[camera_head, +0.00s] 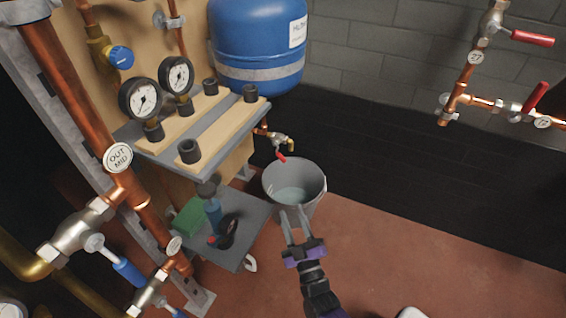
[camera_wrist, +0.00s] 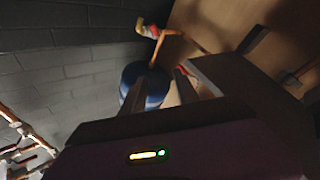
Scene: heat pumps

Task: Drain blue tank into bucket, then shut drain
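The blue tank (camera_head: 258,45) hangs against the wall at the top middle; a blue rounded body, apparently the tank, also shows in the wrist view (camera_wrist: 155,88). Below it is the brass drain valve (camera_head: 279,139) on a short copper pipe. Its red handle (camera_head: 281,157) points down over the bucket's far rim. The grey bucket (camera_head: 318,185) stands on the floor under the valve, with pale liquid visible inside. No stream is clearly visible. My gripper (camera_head: 294,210) is open and empty, its fingers overlapping the bucket's near side in view, below the valve handle.
A workbench (camera_head: 215,135) with gauges stands left of the bucket, above a grey lower shelf (camera_head: 245,225) holding bottles and a green box (camera_head: 189,216). Copper pipes with red-handled valves (camera_head: 532,38) are at upper right.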

